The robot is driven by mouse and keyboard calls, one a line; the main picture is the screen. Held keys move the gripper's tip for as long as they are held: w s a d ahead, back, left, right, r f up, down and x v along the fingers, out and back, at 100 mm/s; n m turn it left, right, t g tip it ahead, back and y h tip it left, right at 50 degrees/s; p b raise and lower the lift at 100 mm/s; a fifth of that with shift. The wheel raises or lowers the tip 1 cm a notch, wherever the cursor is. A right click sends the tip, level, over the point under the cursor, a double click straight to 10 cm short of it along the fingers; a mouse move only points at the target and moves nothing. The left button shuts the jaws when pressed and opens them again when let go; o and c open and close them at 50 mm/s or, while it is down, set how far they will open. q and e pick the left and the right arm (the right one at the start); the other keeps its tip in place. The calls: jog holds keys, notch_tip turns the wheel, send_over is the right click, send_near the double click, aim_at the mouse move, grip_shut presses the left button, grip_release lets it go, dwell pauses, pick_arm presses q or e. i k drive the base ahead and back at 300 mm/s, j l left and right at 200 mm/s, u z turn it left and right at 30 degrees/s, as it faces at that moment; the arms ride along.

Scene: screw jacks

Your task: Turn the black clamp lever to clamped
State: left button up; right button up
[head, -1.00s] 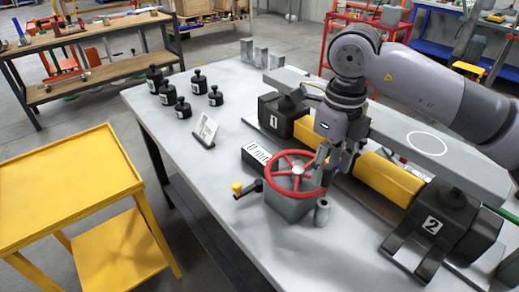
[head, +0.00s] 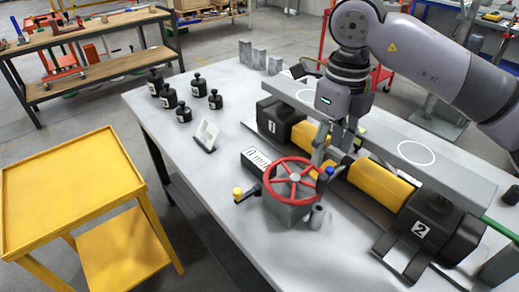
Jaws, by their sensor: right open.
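The black clamp lever (head: 250,193), with a yellow knob at its end, sticks out to the left from the grey gearbox (head: 286,210) under the red handwheel (head: 276,174). Its exact clamp position is hard to read. The handwheel has a blue-topped handle (head: 328,172) on its right rim. My right gripper (head: 331,155) points down, open and empty, behind and above the wheel's right rim. It is apart from the lever, to its right. The fingers partly overlap the yellow beam behind. My left gripper is out of view.
Two black jacks, marked 1 (head: 276,120) and 2 (head: 425,228), stand under a long grey beam (head: 385,140). A small counter (head: 257,159) and a sign card (head: 206,136) sit left of the wheel. Several black weights (head: 184,113) stand far left. The table's front left is clear.

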aim_at(257, 190)
jog(key=k+j, duration=0.15)
jog(key=k, duration=0.35)
jog(key=k+j, duration=0.1)
jog(key=k, duration=0.4)
jog(key=k+j, duration=0.15)
jog(key=k, duration=0.35)
